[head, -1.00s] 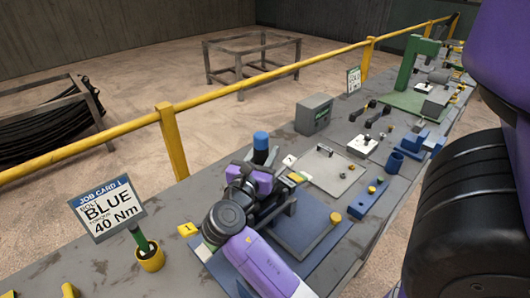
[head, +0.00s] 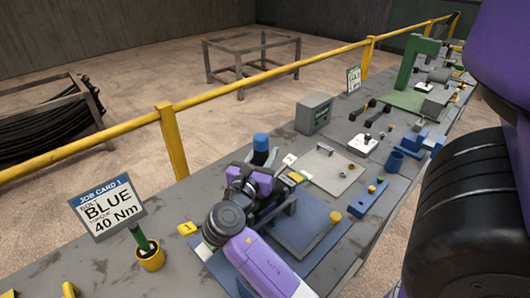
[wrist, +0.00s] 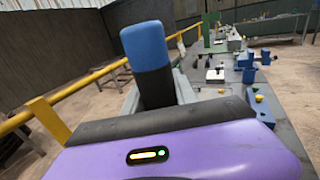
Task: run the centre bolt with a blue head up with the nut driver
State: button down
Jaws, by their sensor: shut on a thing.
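My gripper (head: 264,182) is shut on an upright black handle with a blue cap, which I take to be the nut driver (head: 261,143). The handle rises above the jaws over a blue plate fixture (head: 300,222) on the bench. In the wrist view the nut driver (wrist: 146,55) stands up, slightly tilted in the picture, beyond my purple gripper body. Its lower end is hidden by my gripper, so I cannot tell whether it touches a bolt. No blue bolt head shows; the centre bolt is hidden. The job card (head: 107,208) reads BLUE, 40 Nm.
A yellow knob (head: 335,217) stands at the blue plate's right edge. Behind are a grey box (head: 313,113), a light plate (head: 325,168) and a blue bar (head: 368,199). A yellow rail (head: 220,92) runs along the bench's far side.

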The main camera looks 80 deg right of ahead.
jog(key=shift+f, duration=1.1)
dwell(2.1)
jog(key=shift+r, duration=3.7)
jog(key=shift+s, duration=0.1)
